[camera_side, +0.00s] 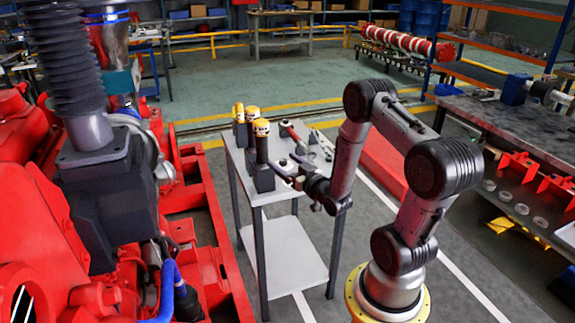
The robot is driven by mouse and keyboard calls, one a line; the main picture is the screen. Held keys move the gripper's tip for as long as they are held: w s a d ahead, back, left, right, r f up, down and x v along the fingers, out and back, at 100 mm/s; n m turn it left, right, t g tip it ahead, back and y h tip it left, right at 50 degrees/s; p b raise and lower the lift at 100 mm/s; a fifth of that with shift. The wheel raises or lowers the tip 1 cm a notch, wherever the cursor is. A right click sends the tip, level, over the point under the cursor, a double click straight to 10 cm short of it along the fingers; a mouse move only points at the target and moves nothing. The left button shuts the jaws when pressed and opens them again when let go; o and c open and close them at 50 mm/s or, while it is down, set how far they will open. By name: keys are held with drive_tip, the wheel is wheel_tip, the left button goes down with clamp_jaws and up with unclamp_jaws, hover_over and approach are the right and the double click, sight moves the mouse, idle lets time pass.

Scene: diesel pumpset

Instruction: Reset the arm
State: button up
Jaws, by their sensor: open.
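My arm stands at the right of the centre in the side view, folded with its elbow raised. My gripper (284,170) points left over the near part of a small grey work table (272,195). It is open, and I see nothing between its fingers. At this size I cannot tell whether the two touch.
More yellow-topped items (250,114) and a red-handled tool (290,131) are on the table. The red pumpset (40,210) fills the left side. A dark workbench (500,118) with shelves stands at the right. Grey floor lies in front of the table.

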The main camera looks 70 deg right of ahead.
drive_tip(key=shift+s+a, duration=0.35)
drive_tip(key=shift+s, duration=0.2)
